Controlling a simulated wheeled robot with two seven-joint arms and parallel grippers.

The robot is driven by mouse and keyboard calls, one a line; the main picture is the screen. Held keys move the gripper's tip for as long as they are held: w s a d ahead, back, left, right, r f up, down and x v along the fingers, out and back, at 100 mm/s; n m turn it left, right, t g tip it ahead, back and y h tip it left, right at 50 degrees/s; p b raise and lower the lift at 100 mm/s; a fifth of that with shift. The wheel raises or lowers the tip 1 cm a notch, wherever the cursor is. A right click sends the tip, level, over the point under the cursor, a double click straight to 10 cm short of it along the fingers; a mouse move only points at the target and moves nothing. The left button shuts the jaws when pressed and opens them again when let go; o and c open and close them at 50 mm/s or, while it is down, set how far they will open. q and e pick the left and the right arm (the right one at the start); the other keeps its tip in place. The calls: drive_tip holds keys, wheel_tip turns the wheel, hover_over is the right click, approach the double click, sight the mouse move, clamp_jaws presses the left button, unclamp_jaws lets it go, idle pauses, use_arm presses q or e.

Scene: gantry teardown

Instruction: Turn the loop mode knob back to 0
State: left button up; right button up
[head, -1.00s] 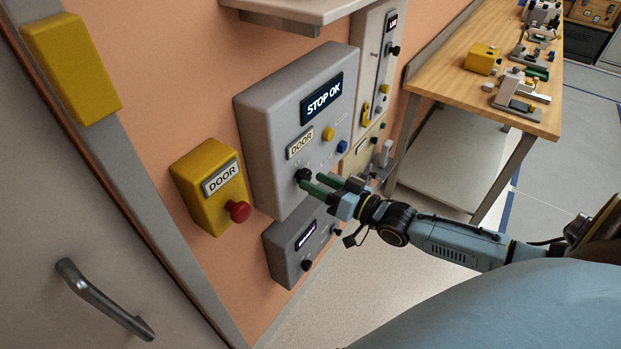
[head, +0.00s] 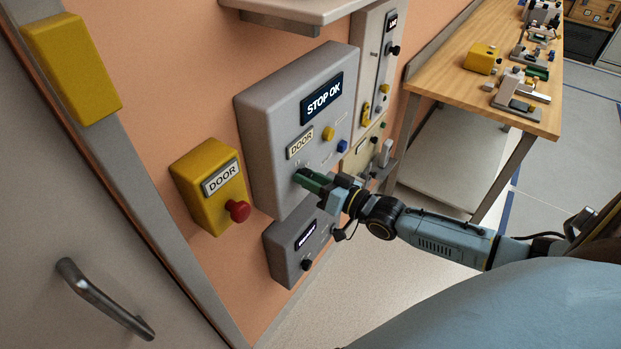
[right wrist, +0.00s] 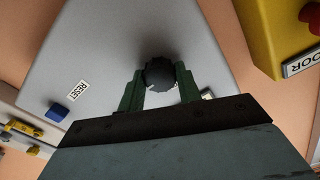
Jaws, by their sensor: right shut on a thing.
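A dark round knob (right wrist: 158,73) stands on the front of the grey box that carries the DOOR label and a STOP OK display (head: 322,98). My right gripper (head: 308,180) reaches the lower part of this box from the right. In the right wrist view its green fingers (right wrist: 158,82) sit on either side of the knob and are shut on it. In the head view the fingers hide the knob. I cannot read its scale or which position it points to. My left gripper is in neither view.
A yellow DOOR box with a red button (head: 238,211) is left of the grey box. A smaller grey box (head: 285,257) with black knobs hangs below. A blue RESET button (right wrist: 57,112) is on the same panel. A wooden bench (head: 440,75) stands at right.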

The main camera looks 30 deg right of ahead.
drive_tip(key=shift+n, duration=0.4)
drive_tip(key=shift+a+n+p, duration=0.1)
drive_tip(key=shift+n+p, duration=0.85)
drive_tip(key=shift+n, duration=7.55)
drive_tip(key=o, duration=1)
drive_tip(key=shift+s, duration=0.1)
drive_tip(key=b+v, duration=0.1)
drive_tip(key=v, duration=1.2)
